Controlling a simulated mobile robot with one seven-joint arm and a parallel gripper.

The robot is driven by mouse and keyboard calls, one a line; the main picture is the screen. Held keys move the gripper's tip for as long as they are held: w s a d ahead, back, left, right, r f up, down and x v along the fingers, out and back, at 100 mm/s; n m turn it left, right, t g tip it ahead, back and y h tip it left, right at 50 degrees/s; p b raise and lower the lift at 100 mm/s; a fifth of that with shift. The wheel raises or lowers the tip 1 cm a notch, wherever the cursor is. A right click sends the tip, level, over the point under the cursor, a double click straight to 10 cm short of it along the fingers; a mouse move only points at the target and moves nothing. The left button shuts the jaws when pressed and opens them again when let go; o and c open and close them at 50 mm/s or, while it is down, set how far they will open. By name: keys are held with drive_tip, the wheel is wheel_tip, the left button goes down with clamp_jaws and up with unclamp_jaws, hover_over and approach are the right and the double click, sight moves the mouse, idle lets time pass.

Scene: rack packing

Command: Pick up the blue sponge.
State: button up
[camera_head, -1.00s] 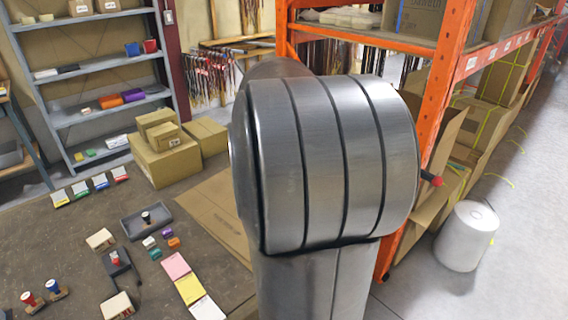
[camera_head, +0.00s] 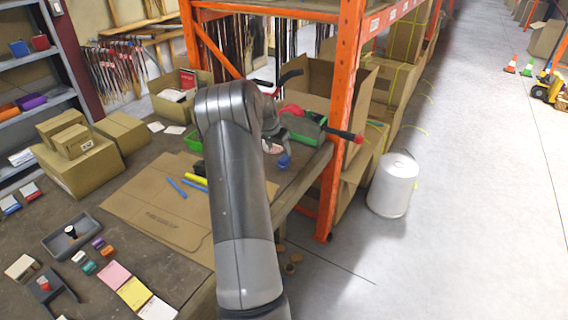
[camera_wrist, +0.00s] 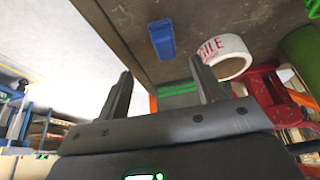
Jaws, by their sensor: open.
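A blue block that looks like the blue sponge (camera_wrist: 162,38) lies on the brown table top in the wrist view, close to the table's edge. It also shows as a small blue thing (camera_head: 284,161) near the table's right edge in the head view. My gripper (camera_wrist: 161,66) is open and empty, its two fingers spread below the sponge in the wrist picture. The sponge appears beyond the fingertips, apart from them. In the head view my arm hides most of my gripper.
A white tape roll (camera_wrist: 225,57) with red lettering lies right of the sponge. A red tool (camera_wrist: 270,95) and a green cylinder (camera_wrist: 300,48) are farther right. An orange rack post (camera_head: 343,120) rises by the table edge. Flat cardboard (camera_head: 165,205) lies left of my arm.

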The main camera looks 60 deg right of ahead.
sight(283, 158)
drive_tip(key=x, duration=0.5)
drive_tip(key=shift+s+d+f, duration=0.1)
drive_tip(key=shift+d+f, duration=0.05)
drive_tip(key=shift+f, duration=0.1)
drive_tip(key=shift+w+d+x, duration=0.15)
drive_tip(key=shift+d+x, duration=0.05)
drive_tip(key=shift+x, duration=1.1)
drive_tip(key=shift+w+d+x, duration=0.15)
drive_tip(key=shift+d+x, duration=0.05)
drive_tip(key=shift+x, duration=1.15)
drive_tip(key=shift+a+r, duration=0.1)
drive_tip(key=shift+r, duration=0.05)
drive_tip(key=c, duration=1.1)
